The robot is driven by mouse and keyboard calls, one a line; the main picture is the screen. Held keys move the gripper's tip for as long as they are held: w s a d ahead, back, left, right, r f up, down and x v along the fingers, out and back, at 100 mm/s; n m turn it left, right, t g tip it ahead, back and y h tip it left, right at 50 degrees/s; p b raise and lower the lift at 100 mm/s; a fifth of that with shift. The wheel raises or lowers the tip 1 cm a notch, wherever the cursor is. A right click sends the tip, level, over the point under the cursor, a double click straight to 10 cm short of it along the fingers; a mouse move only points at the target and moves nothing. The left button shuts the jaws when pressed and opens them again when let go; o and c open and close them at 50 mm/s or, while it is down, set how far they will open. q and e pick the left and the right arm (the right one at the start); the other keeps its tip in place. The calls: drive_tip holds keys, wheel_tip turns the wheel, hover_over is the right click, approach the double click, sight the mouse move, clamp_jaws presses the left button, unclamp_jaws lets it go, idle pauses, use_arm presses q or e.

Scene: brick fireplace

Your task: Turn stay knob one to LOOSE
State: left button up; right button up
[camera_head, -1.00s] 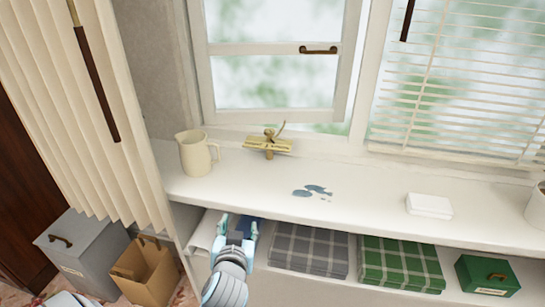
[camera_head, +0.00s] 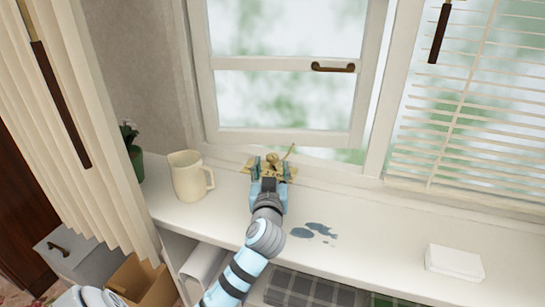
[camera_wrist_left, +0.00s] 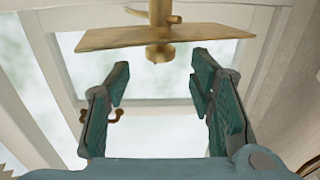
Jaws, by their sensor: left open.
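The brass stay knob (camera_head: 271,158) sits with its brass plate on the white sill below the window sash. In the left wrist view the brass knob (camera_wrist_left: 160,53) hangs under the wide brass plate (camera_wrist_left: 110,39), at the top centre. My left gripper (camera_head: 270,170) is at the brass fitting and hides part of it. In the wrist view its two fingers (camera_wrist_left: 160,70) are apart, with the knob's end in line between them and nothing held. I cannot tell whether they touch it. Any marking on the plate is not readable. My right gripper is not in view.
A cream jug (camera_head: 188,177) stands on the sill just left of my arm. A blue puddle (camera_head: 314,231) lies to the right, with a white box (camera_head: 455,262) beyond. The window sash (camera_head: 290,138) is behind the fitting. Folded cloths (camera_head: 310,290) lie on the shelf below.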

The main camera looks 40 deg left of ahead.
sight(272, 160)
use_arm(q)
drive_tip(key=x, duration=0.5)
drive_tip(key=shift+w+a+f+b, duration=0.1)
drive_tip(key=shift+w+b, duration=0.05)
drive_tip(key=shift+b, duration=0.25)
drive_tip(key=shift+w+a, duration=0.35)
drive_tip(key=shift+w, duration=0.1)
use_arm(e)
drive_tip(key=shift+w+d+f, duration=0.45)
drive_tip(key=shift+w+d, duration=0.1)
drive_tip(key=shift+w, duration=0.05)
use_arm(q)
drive_tip(key=shift+c, duration=0.4)
